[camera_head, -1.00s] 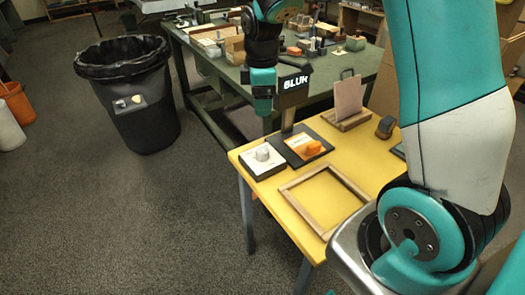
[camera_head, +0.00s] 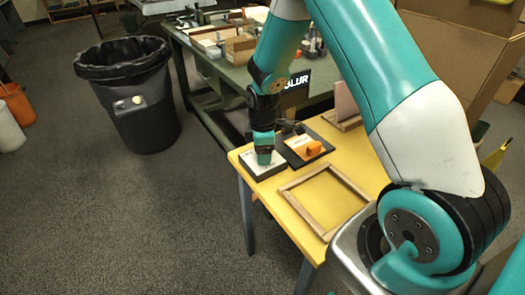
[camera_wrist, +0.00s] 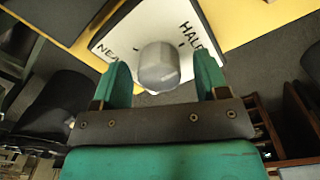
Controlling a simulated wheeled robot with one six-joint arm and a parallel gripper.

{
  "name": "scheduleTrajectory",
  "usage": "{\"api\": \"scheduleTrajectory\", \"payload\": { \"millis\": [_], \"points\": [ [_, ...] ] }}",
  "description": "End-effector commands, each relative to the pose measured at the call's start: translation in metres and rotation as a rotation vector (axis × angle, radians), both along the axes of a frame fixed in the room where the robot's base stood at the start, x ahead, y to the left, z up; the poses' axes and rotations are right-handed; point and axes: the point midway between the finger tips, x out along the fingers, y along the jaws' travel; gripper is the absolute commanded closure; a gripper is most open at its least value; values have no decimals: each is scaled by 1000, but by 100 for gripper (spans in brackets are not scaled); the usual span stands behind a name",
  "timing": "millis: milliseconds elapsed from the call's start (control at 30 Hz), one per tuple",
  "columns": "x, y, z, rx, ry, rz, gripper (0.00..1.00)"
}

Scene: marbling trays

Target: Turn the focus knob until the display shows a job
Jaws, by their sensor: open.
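The focus knob (camera_wrist: 158,67) is a grey round knob on a white plate (camera_wrist: 130,32) marked "NEA…" and "HAL…", partly cut off in the wrist view. My gripper (camera_wrist: 165,78) is open, with one green finger on each side of the knob; I cannot tell whether they touch it. In the head view my gripper (camera_head: 264,155) points down over the knob box (camera_head: 262,172) and hides the knob. The black display (camera_head: 297,88) stands behind, partly covered by my arm; its readable letters are "LUR".
An orange piece (camera_head: 313,149) lies on a dark board beside the box. A wooden frame (camera_head: 290,197) lies on the yellow table (camera_head: 262,193). A wooden stand (camera_head: 343,122) is behind. A black bin (camera_head: 140,105) stands on the floor at left.

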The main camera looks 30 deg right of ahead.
Motion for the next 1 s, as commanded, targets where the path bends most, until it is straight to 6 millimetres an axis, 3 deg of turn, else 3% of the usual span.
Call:
{"api": "scheduleTrajectory", "payload": {
  "millis": [333, 533, 1000],
  "points": [
    [0, 0, -3, 0, -1, 0, 35],
    [0, 0, -3, 0, -1, 0, 81],
    [0, 0, -2, 0, 0, -93, 82]
  ]
}}
